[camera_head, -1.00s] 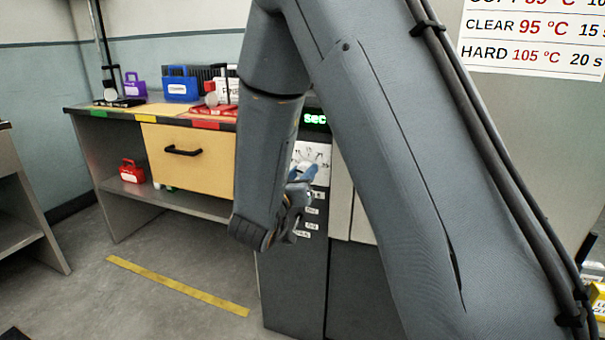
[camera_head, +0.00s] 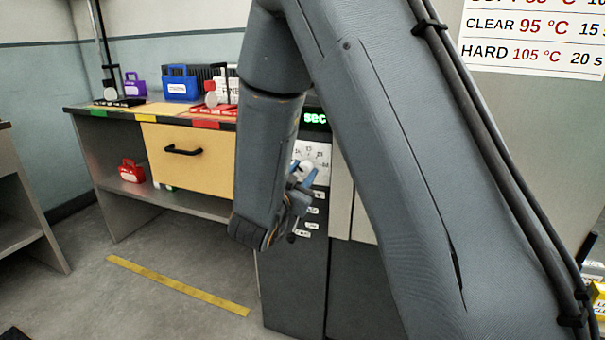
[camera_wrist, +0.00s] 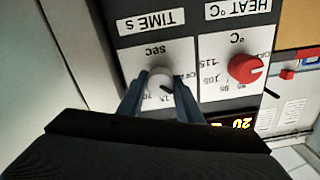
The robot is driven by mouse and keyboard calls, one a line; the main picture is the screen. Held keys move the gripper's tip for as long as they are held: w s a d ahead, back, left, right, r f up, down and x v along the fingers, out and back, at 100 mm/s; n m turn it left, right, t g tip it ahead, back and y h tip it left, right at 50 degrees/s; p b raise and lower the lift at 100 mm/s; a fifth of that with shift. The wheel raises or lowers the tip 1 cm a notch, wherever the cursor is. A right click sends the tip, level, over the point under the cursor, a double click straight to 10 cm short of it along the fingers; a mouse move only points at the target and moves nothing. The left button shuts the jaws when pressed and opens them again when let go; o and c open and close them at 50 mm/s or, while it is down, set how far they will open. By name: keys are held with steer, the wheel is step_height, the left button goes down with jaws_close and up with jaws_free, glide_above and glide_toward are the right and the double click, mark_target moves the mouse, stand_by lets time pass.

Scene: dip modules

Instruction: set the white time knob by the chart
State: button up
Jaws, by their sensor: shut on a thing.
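The white time knob (camera_wrist: 160,79) sits on a white dial plate marked "TIME s" and "sec", upside down in the wrist view. My gripper (camera_wrist: 159,92) has its blue fingers on both sides of the knob, shut on it. The dial numbers near the knob are partly hidden by the fingers. In the head view my gripper (camera_head: 302,176) is at the dark machine's front panel. The chart (camera_head: 532,42) on the upper right shows CLEAR 95 °C 15 s and HARD 105 °C 20 s; its top row is cut off.
A red heat knob (camera_wrist: 246,68) is beside the time dial. A lit display (camera_wrist: 240,122) reads about 20, partly hidden. A bench with a yellow drawer (camera_head: 188,158) stands left of the machine. My arm covers much of the head view.

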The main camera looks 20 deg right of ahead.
steer(key=shift+m, duration=0.6)
steer(key=o, duration=1)
steer(key=shift+o, duration=0.2)
steer(key=v, duration=0.8)
steer(key=shift+p, duration=0.35)
steer(key=shift+w, duration=0.1)
